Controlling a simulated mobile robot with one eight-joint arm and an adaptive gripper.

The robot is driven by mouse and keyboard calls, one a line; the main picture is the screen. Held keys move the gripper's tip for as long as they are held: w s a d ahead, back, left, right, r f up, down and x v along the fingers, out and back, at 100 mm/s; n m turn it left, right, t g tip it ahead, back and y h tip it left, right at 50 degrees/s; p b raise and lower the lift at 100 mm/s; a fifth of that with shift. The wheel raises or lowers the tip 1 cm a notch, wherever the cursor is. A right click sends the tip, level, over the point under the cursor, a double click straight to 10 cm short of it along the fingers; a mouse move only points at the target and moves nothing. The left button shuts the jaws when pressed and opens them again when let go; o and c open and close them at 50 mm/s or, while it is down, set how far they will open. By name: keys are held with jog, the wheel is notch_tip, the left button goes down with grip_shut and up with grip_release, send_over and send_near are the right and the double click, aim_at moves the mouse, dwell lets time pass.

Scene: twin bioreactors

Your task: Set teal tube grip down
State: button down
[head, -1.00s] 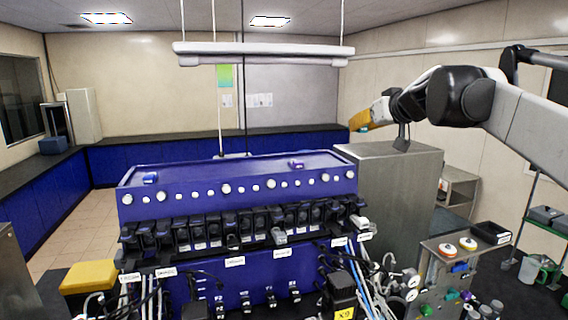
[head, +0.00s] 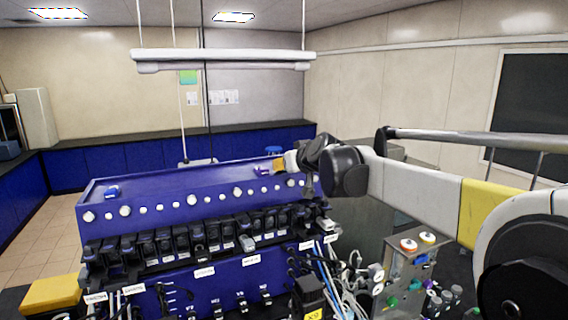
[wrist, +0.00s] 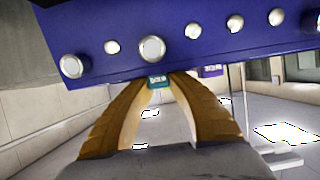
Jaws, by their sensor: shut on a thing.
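The teal tube grip (wrist: 158,81) shows between the fingertips in the wrist view. My gripper (wrist: 163,78), with its orange-yellow fingers, is shut on it. In the head view my gripper (head: 279,164) is at the right end of the blue console's top (head: 185,178), close to a purple grip (head: 262,171). The purple grip also shows in the wrist view (wrist: 210,71), just right of the teal one. In the head view I cannot make out the teal grip. I cannot tell whether it touches the console top.
A blue grip (head: 112,192) lies at the left of the console top; the middle is clear. Round white knobs line the front edge. A lamp bar (head: 225,60) hangs above. A panel with coloured knobs (head: 405,270) stands at the front right.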

jog(key=shift+s+f, duration=0.1)
jog(key=shift+f, duration=0.05)
jog(key=c, duration=1.3)
grip_release()
jog(key=shift+c, duration=0.2)
jog(key=shift+r, duration=0.25)
jog(key=b+v, duration=0.2)
jog(key=v, duration=1)
